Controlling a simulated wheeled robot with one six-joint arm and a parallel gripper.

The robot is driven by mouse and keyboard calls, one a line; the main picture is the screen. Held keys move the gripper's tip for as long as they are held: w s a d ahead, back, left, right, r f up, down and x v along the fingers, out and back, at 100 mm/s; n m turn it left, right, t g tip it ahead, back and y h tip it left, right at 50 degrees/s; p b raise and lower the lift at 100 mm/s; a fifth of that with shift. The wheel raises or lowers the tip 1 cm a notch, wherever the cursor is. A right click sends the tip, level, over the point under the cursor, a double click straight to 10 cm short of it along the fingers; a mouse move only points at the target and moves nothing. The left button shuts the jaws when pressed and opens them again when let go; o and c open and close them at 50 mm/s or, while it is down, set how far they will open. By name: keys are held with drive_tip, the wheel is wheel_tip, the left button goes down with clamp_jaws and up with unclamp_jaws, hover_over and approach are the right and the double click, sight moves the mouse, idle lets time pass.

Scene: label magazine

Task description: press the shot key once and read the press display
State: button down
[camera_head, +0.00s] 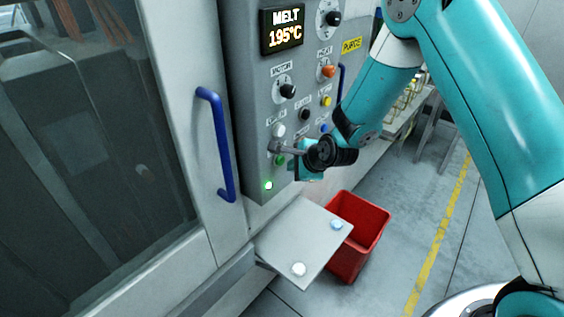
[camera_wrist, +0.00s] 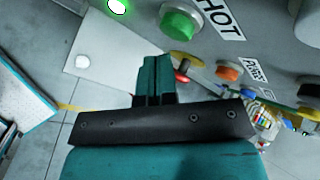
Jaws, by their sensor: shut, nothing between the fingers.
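The press display (camera_head: 283,28) at the top of the grey panel reads "MELT 195°C". The green key (camera_head: 279,159) is low on the panel. In the wrist view the green key (camera_wrist: 181,22) is a round button beside a label whose letters "HOT" show. My gripper (camera_wrist: 153,66) is shut and empty, with its teal fingertips below and left of the green key in that picture. A gap shows in the picture between the fingertips and the key; the exact depth is unclear. In the head view my gripper (camera_head: 296,167) is by the panel's lower right, partly hidden by my wrist.
A lit green lamp (camera_head: 268,185) sits below the key. Several knobs and coloured buttons crowd the panel, including an orange one (camera_wrist: 228,70). A tilted plate (camera_head: 305,228) with small pale pieces juts out below, beside a red bin (camera_head: 378,218). A blue handle (camera_head: 213,145) stands left.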

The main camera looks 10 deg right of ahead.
drive_tip(key=shift+s+d, duration=0.1)
drive_tip(key=s+d, duration=0.1)
drive_tip(key=s, duration=0.1)
drive_tip(key=s+d, duration=0.1)
drive_tip(key=s, duration=0.1)
drive_tip(key=shift+d+b, duration=0.35)
drive_tip(key=shift+d, duration=0.05)
drive_tip(key=shift+r, duration=0.1)
idle(0.7)
drive_tip(key=s+a+r+n+g+y+b, duration=0.1)
drive_tip(key=s+a+r+n+g+b, duration=0.1)
drive_tip(key=s+a+r+n, duration=0.35)
drive_tip(key=s+a+r+n+g+y+b, duration=0.1)
drive_tip(key=s+a+r+n+g+b, duration=0.1)
drive_tip(key=s+r+n, duration=0.4)
drive_tip(key=s+r+n+g+b, duration=0.1)
drive_tip(key=s+n+g, duration=0.1)
drive_tip(key=s+n, duration=0.5)
drive_tip(key=s+d+r+n+g+h+b, duration=0.1)
drive_tip(key=s+n+g, duration=0.1)
drive_tip(key=s+n, duration=0.5)
drive_tip(key=s, duration=0.4)
drive_tip(key=shift+d+r, duration=0.15)
drive_tip(key=shift+r, duration=0.25)
drive_tip(key=shift+w, duration=0.1)
